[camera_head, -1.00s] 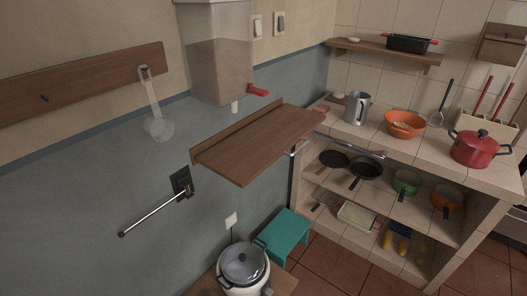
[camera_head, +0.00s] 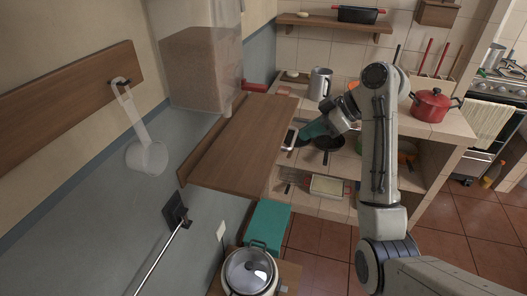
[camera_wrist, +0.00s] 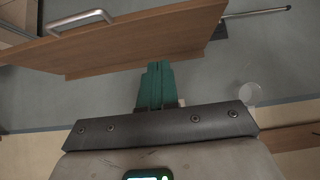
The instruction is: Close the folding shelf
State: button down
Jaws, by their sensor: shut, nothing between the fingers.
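The folding shelf (camera_head: 240,145) is a brown wooden board on the grey wall, folded out roughly level. A metal handle (camera_head: 290,138) is at its outer edge. My gripper (camera_head: 307,133) has teal fingers close beside that handle, on the room side. In the wrist view the shut, empty fingers (camera_wrist: 158,68) point at the near edge of the board (camera_wrist: 165,40). The handle (camera_wrist: 80,22) shows at upper left, apart from the fingers. I cannot tell whether the fingertips touch the board.
A clear dispenser (camera_head: 200,65) hangs above the shelf's far side. A metal rod (camera_head: 160,258) sticks out from a wall bracket below. The tiled counter with pots is behind my arm.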

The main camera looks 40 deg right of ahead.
send_over(270, 163)
jog(key=s+d, duration=0.2)
jog(key=s, duration=0.1)
notch_tip(270, 163, down, 6)
jog(key=f, duration=0.3)
jog(key=shift+w+a+f+p, duration=0.15)
jog(key=shift+w+f+p, duration=0.15)
jog(key=shift+p, duration=0.1)
jog(key=shift+f, duration=0.65)
